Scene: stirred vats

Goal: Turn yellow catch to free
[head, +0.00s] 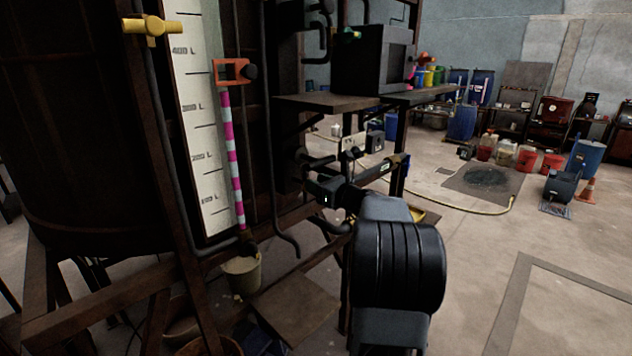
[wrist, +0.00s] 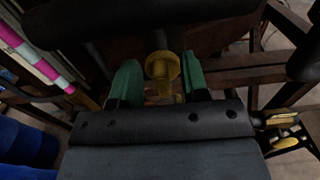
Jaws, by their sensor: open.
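A yellow catch with a rounded end (wrist: 162,66) shows in the wrist view, on a short stem below a dark bar. My gripper (wrist: 160,80) is open, with one green finger on each side of the catch. I see a gap on both sides and cannot tell whether either finger touches it. In the head view my arm reaches left toward the dark pipes beside the vat. The catch and the fingertips are hidden there behind my wrist. No mark for the free position is readable.
A yellow T-shaped fitting (head: 152,26) and an orange clamp (head: 232,72) sit by the vat's white level scale (head: 205,130). A pink-and-white striped rod (head: 233,160) stands left of my gripper. Dark pipes (head: 282,215) crowd that side. Open floor (head: 480,250) lies to the right.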

